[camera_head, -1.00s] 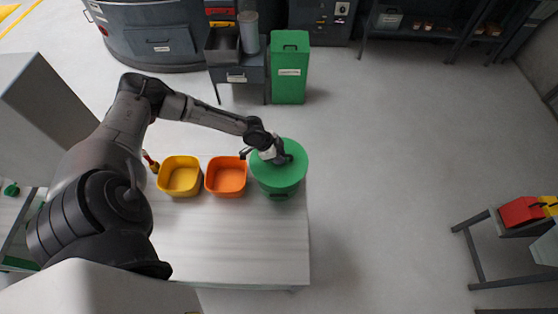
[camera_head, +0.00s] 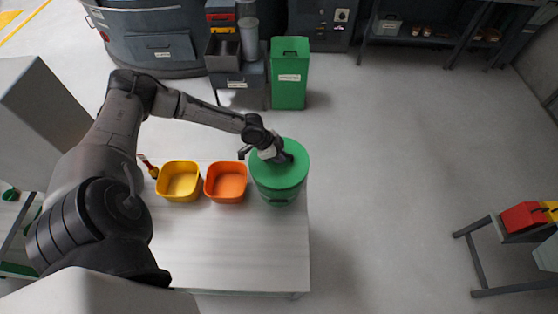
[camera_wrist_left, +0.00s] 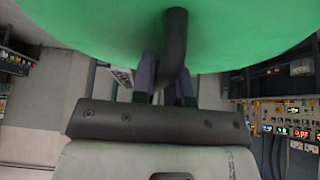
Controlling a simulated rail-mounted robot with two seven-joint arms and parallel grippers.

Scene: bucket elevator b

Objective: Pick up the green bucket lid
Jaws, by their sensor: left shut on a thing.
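The green bucket (camera_head: 279,191) stands on the white table, right of the orange bin. Its round green lid (camera_head: 293,174) sits on top, and I cannot tell if there is a gap under it. My left gripper (camera_head: 281,157) is over the lid. In the left wrist view the lid (camera_wrist_left: 95,25) fills the top, with a dark bar handle (camera_wrist_left: 175,45) crossing in front of it. The left gripper (camera_wrist_left: 166,85) is shut on that handle, and its fingertips are partly hidden behind it. My right gripper is in neither view.
A yellow bin (camera_head: 178,182) and an orange bin (camera_head: 226,183) stand on the white table (camera_head: 225,250), left of the bucket. A red-handled tool (camera_head: 149,168) is beside the yellow bin. A tall green bin (camera_head: 289,85) stands on the floor behind. Open floor lies to the right.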

